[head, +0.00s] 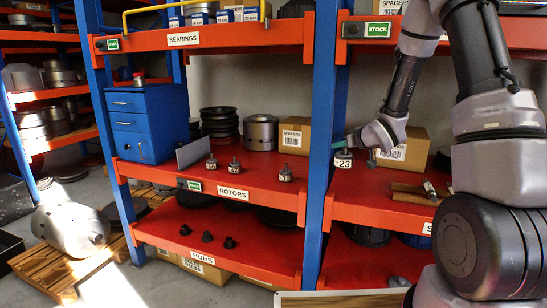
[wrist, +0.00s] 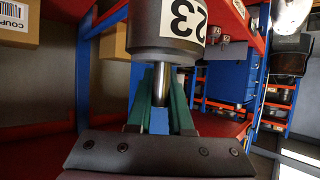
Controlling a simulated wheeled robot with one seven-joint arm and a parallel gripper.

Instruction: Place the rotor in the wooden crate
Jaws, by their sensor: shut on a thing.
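My gripper (wrist: 163,90) has green fingers shut on the metal shaft of a dark grey rotor (wrist: 160,42). The rotor bears a white label reading 23.
Several small rotors (head: 234,165) stand on the red shelf (head: 255,190) marked ROTORS. A blue post (head: 321,120) stands close to the held rotor. Cardboard boxes (head: 294,134) and a blue drawer cabinet (head: 148,125) are behind. Dark hubs (head: 207,236) sit on the lower shelf.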

